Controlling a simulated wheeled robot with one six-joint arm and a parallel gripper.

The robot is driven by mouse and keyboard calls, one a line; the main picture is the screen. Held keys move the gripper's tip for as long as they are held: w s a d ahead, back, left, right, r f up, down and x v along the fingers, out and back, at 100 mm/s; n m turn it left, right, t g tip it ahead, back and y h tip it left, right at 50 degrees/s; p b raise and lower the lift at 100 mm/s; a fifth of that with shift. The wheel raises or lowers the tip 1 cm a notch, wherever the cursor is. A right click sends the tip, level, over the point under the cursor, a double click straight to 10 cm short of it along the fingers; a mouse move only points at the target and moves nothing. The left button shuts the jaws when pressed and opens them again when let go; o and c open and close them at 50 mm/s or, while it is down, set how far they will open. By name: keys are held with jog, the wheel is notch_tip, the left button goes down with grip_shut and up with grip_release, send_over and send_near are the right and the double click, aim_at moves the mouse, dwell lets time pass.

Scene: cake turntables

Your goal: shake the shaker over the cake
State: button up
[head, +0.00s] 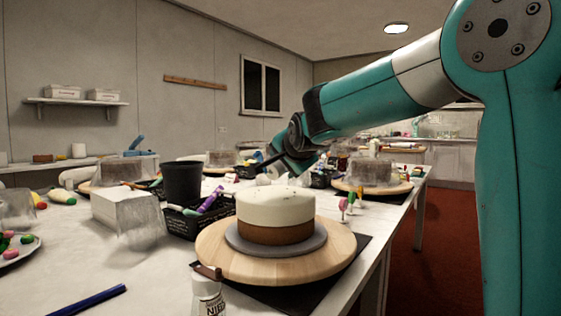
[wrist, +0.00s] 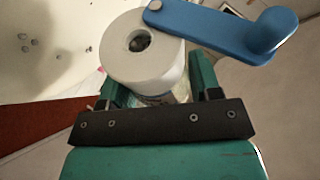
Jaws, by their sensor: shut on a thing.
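The cake (head: 275,215), brown below and cream on top with a few dark specks, sits on a grey disc (head: 237,238) on a round wooden turntable (head: 325,262). In the wrist view, my gripper (wrist: 155,92) is shut on the shaker (wrist: 120,65), a white-topped container with a round hole in its end. In the head view, my gripper (head: 290,158) is just above and beyond the cake's top; the shaker there is small and partly unclear.
A black basket (head: 195,222) with coloured tubes and a dark pot (head: 183,182) stand left of the cake. A white box (head: 122,208) is farther left. Other turntables stand farther back.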

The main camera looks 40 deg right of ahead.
jog(key=shift+s+d, duration=0.2)
jog(key=shift+d, duration=0.05)
jog(key=shift+a+r+n+b, duration=0.2)
jog(key=shift+n+b, duration=0.1)
jog(key=shift+b, duration=0.35)
jog(key=shift+d+r, duration=0.2)
jog(key=shift+d, duration=0.1)
jog(key=shift+f, duration=0.1)
jog(key=shift+a+f+b, duration=0.15)
jog(key=shift+a+b, duration=0.15)
jog(key=shift+t, duration=0.3)
jog(key=shift+r+n+h+b, duration=0.3)
jog(key=shift+h+b, duration=0.1)
jog(key=shift+b, duration=0.1)
